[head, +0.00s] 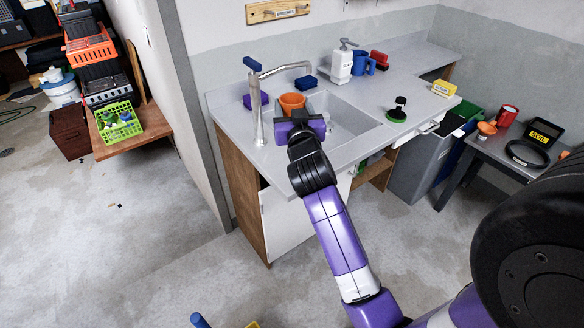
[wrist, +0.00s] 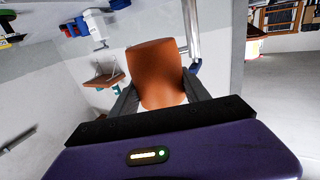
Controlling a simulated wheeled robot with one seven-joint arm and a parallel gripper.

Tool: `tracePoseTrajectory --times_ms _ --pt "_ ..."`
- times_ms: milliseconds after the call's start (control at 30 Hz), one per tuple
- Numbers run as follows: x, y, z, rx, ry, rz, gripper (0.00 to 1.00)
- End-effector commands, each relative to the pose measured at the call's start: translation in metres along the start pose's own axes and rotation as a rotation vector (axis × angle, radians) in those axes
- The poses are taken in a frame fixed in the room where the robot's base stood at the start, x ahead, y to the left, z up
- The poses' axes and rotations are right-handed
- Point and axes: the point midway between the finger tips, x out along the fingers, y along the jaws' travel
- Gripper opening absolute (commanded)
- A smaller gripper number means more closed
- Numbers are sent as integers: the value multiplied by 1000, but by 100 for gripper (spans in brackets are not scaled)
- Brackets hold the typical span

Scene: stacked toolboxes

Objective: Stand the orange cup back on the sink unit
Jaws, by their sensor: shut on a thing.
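The orange cup (head: 292,102) shows in the head view at the sink unit (head: 237,130), above the left part of the basin, near the tap. My gripper (wrist: 155,98) is shut on the orange cup, which also fills the middle of the wrist view (wrist: 155,70). The dark fingers lie on both sides of the cup. In the head view the gripper body hides the cup's lower part and my fingertips. I cannot tell whether the cup touches the sink unit.
The tall tap (head: 258,110) stands just left of the gripper. A purple block (head: 255,99) and a blue sponge (head: 305,83) lie near the cup. A soap bottle (head: 341,64), blue mug (head: 364,64) and brush (head: 398,110) stand further right. Clear counter lies between them.

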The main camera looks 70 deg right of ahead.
Motion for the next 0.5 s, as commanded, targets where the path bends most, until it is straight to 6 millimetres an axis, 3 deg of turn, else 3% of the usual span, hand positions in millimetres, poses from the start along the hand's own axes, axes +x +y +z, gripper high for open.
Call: tracePoseTrajectory --times_ms 100,500 --pt "0 1 32 -3 -7 1 0" --pt "0 0 126 -2 -3 0 0"
